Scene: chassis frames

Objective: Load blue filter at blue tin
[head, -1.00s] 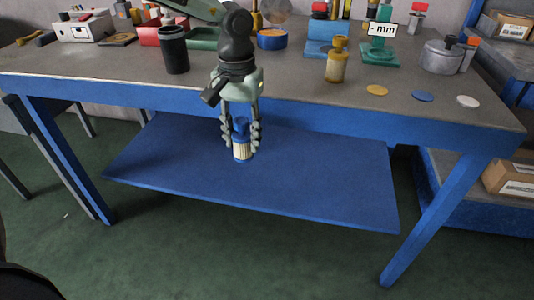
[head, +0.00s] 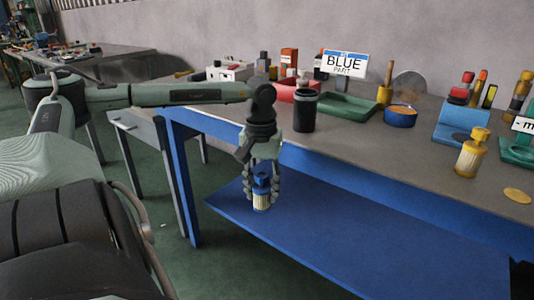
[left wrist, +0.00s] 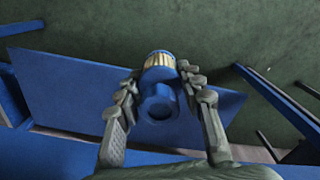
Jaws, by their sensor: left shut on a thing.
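My left gripper (head: 262,192) is shut on the blue filter (head: 261,203), which has blue ends and a pale pleated middle. It hangs upright in front of the bench's front edge, below the top and over the blue lower shelf. In the left wrist view the filter (left wrist: 160,88) sits between the fingers of the gripper (left wrist: 162,95). A low round blue tin (head: 400,120) with an orange inside stands on the bench top, to the right of and beyond the gripper. My right gripper is not in view.
A black cup (head: 304,111) stands near the bench edge. Behind are a green tray (head: 345,108) and a "BLUE PART" sign (head: 344,63).

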